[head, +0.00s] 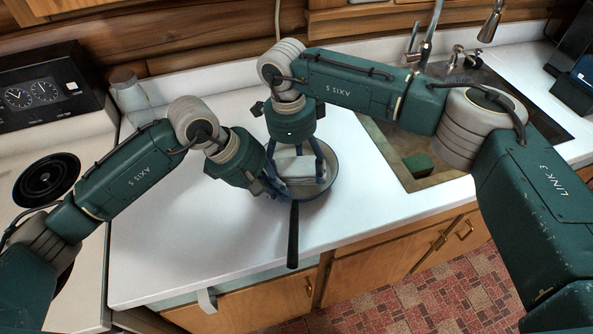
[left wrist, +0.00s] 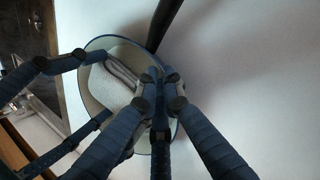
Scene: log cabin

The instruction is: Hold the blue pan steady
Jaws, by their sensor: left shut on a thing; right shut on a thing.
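The blue pan (head: 326,185) sits on the white counter, with its black handle (head: 293,236) toward the front edge. My left gripper (head: 281,190) is shut on the pan's near-left rim, beside the handle. In the left wrist view its fingers (left wrist: 160,92) meet over the rim of the pan (left wrist: 90,98), and the handle (left wrist: 165,22) runs off at the top. A pale folded cloth (head: 296,163) lies in the pan. My right gripper (head: 300,176) reaches down into the pan from above and is shut on the cloth. Its fingertips are partly hidden.
The sink (head: 405,155) with its faucet (head: 424,50) is to the right, holding a green block (head: 418,165). A stove burner (head: 46,181) and a grey cylinder (head: 128,90) are at the left. The counter front left of the pan is clear.

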